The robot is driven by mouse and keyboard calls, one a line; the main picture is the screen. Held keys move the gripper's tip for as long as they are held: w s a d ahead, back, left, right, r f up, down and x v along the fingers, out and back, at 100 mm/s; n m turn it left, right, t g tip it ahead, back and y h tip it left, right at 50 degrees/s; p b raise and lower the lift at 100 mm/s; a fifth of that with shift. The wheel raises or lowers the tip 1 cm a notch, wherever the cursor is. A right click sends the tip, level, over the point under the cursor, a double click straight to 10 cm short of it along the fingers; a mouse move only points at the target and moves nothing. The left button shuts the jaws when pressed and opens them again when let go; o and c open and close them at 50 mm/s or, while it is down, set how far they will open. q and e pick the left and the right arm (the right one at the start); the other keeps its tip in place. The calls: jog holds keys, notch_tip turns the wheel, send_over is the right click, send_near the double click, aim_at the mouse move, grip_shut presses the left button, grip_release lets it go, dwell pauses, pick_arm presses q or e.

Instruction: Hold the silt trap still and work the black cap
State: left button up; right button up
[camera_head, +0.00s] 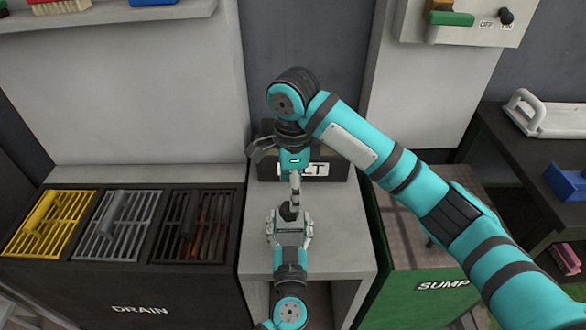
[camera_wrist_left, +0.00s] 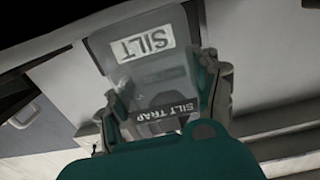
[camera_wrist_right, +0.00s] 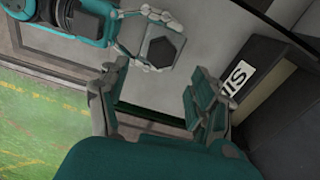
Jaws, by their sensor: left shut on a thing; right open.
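The silt trap (camera_wrist_left: 158,88) is a clear grey body with a "SILT TRAP" label. My left gripper (camera_head: 290,232) is shut on it, with a finger on each side, above the grey bench. The black cap (camera_wrist_right: 164,52) is a hexagon on the trap's face in the right wrist view; it also shows small and dark in the head view (camera_head: 290,212). My right gripper (camera_wrist_right: 155,85) is open and empty, apart from the cap. In the head view it is just beyond the trap, in front of the silt bin. Its fingers are partly hidden there.
The dark silt bin (camera_head: 338,168) stands at the back of the grey bench (camera_head: 345,235). Yellow, grey and dark grates (camera_head: 50,222) lie over the drain at left. The green sump (camera_head: 425,290) is at right. A wall stands close behind.

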notch_tip(320, 180, up, 6)
dwell(0.4)
pick_arm(q)
jog(key=o, duration=1.8)
jog(key=shift+o, duration=0.2)
